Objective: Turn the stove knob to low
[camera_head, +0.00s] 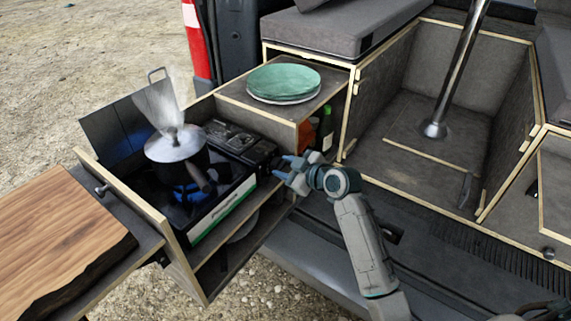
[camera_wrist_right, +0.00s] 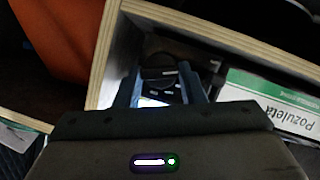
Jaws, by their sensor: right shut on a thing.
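The stove (camera_head: 222,207) sits in the pulled-out drawer of the van, with a lidded pot (camera_head: 175,147) on it giving off steam. My right gripper (camera_head: 277,168) reaches in from the right to the stove's right end. In the right wrist view the dark round stove knob (camera_wrist_right: 159,72) lies between the two blue fingers of my right gripper (camera_wrist_right: 160,86), which is shut on it. In the head view the knob is hidden by the gripper. The knob's setting marks are too dark to read. My left gripper is not in view.
The drawer's wooden wall (camera_head: 140,215) and the shelf with green plates (camera_head: 284,80) stand close around the stove. An orange thing (camera_head: 305,134) and a green bottle (camera_head: 326,130) are under the shelf. A wooden board (camera_head: 55,235) lies at the left.

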